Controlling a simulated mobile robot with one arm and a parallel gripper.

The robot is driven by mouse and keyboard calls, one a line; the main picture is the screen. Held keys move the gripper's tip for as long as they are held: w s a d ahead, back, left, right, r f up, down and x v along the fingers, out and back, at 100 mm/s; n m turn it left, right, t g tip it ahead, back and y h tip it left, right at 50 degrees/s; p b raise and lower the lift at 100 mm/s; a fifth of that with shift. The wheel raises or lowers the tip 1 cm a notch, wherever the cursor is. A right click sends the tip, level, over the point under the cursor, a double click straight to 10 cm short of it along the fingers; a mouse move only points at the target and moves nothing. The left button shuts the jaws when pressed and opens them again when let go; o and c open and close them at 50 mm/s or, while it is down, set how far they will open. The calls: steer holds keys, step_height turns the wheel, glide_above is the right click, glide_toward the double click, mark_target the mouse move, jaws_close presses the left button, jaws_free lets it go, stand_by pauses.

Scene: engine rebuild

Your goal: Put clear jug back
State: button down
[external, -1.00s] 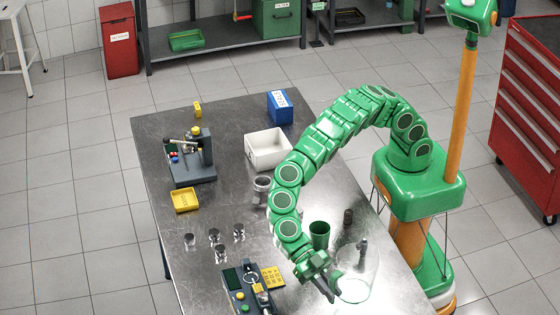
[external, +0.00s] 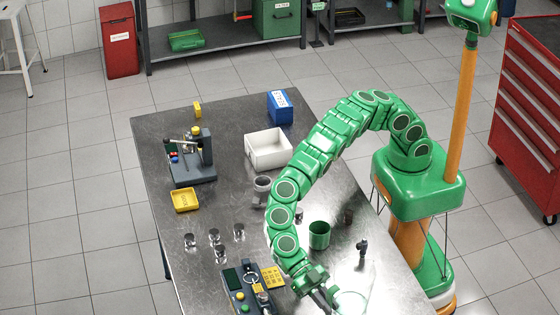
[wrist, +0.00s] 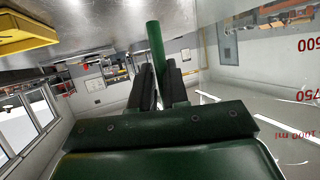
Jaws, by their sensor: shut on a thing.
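The clear jug (external: 352,301) is see-through and stands out only faintly near the lower edge of the external view. In the wrist view its clear wall (wrist: 255,95) fills the right side, with red volume marks. My gripper (external: 328,298) is at the jug's left side. In the wrist view the dark fingers of my gripper (wrist: 158,85) are closed around an upright green bar that looks like the jug's handle. The jug's base is hard to make out, so I cannot tell whether it touches the table.
A green cup (external: 319,235), a dark upright tool (external: 362,252) and a small dark cylinder (external: 347,216) stand near the jug. A white bin (external: 268,148) and a blue box (external: 280,106) stand farther back.

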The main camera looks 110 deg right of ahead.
steer(key=c, duration=1.1)
jaws_free()
steer(key=shift+f, duration=0.1)
steer(key=shift+d+r, duration=0.1)
steer(key=shift+r, duration=0.1)
steer(key=shift+w+d+r, duration=0.25)
steer(key=shift+w+d, duration=0.1)
steer(key=shift+d, duration=0.2)
steer(key=v, duration=1)
steer(key=shift+d, duration=0.25)
